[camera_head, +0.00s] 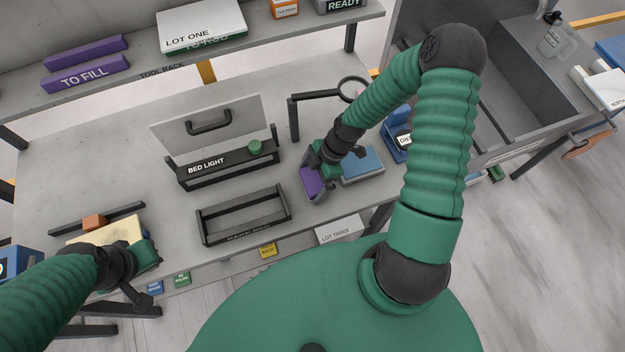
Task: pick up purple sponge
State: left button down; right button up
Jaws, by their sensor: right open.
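The purple sponge (312,181) lies near the front edge of the grey slab, right of the middle. My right gripper (318,176) is over it from above, with its fingers around or beside the sponge; I cannot tell which. The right gripper is open. It hides part of the sponge. My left gripper (148,272) is at the slab's front left, by a pale yellow block (112,232). Its fingers are partly hidden, and I cannot tell whether they are open.
A blue-grey block (362,166) lies just right of the sponge. A black open frame (245,217) stands to its left, with the bed light box (222,166) behind. A magnifier stand (293,118) rises behind my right gripper. A shelf (150,77) crosses the back.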

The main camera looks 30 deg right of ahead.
aim_at(314, 178)
jog(key=shift+s, duration=0.1)
jog(key=c, duration=0.4)
jog(key=shift+d, duration=0.2)
jog(key=c, duration=0.7)
jog(key=shift+o, duration=0.2)
notch_tip(314, 178, up, 9)
jog(key=shift+r, duration=0.1)
jog(key=shift+a+r, duration=0.1)
jog(key=shift+r, duration=0.35)
